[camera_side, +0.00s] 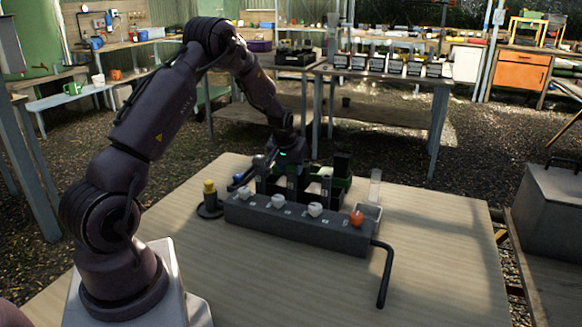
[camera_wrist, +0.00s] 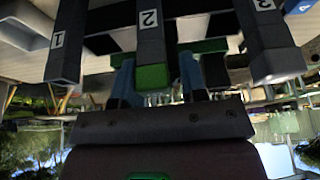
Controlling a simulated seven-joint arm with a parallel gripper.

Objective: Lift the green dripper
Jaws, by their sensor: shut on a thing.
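The green dripper shows in the wrist view as a green block (camera_wrist: 152,77) at the lower end of the dark upright marked 2. It lies between the two bluish fingers of my gripper (camera_wrist: 158,82), which is shut on it. A further green strip (camera_wrist: 205,46) shows behind, beside the right finger; I cannot tell whether it is part of the same thing. In the side view my gripper (camera_side: 283,172) is low behind the grey box, among dark uprights that hide its fingers.
The long grey box (camera_side: 290,226) bears several white knobs and a red knob (camera_side: 356,218). A bent black rod (camera_side: 386,275) sits at its right end, near a clear tube (camera_side: 375,186). A yellow-topped black piece (camera_side: 209,195) stands left. The wooden table's (camera_side: 440,270) right front is bare.

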